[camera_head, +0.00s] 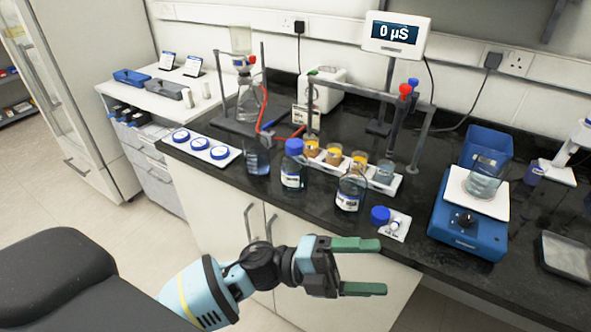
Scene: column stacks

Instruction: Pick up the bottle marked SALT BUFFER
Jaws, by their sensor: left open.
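Several labelled bottles stand on the black bench; their labels are too small to read, so I cannot tell which is marked SALT BUFFER. One bottle with a blue cap (292,178) stands upright near the middle. An uncapped clear bottle (349,194) with a white label stands to its right, nearer the front edge. A vessel with blue liquid (257,160) stands to the left. My left gripper (370,267) is open and empty, its green fingers pointing right, in front of the bench and apart from the bottles. My right gripper is out of view.
A white tray of blue lids (201,147) lies left.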

